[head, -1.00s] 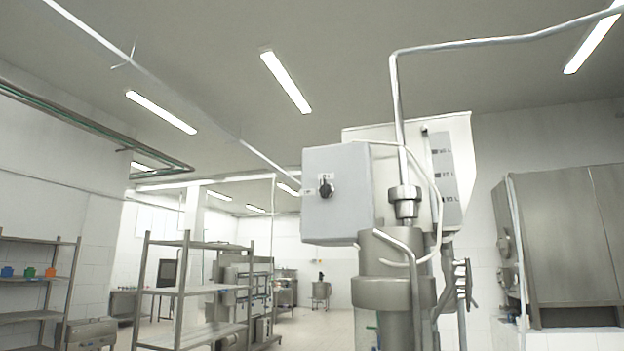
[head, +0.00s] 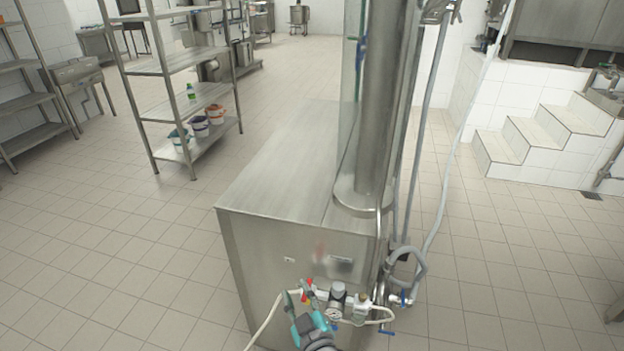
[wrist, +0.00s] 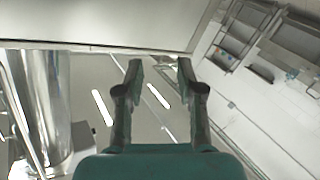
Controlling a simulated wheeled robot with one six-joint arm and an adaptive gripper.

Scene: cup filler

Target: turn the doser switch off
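The doser switch is not clearly visible in the current views. The steel doser's base cabinet (head: 270,170) and its upright column (head: 385,110) fill the middle of the head view. My gripper (wrist: 159,66) shows open and empty in the wrist view, its two dark fingers apart and pointing toward the ceiling. A flat pale panel (wrist: 100,20) lies just beyond the fingertips at the top of that view; I cannot tell whether it is the switch box. My teal gripper body (head: 306,325) appears low in the head view, in front of the cabinet's front face.
Valves and a gauge (head: 333,314) with hoses sit at the cabinet's front. A shelf rack (head: 170,62) with several buckets stands at the back left. White tiled steps (head: 545,130) are at the right. Tiled floor (head: 110,260) is clear at the left.

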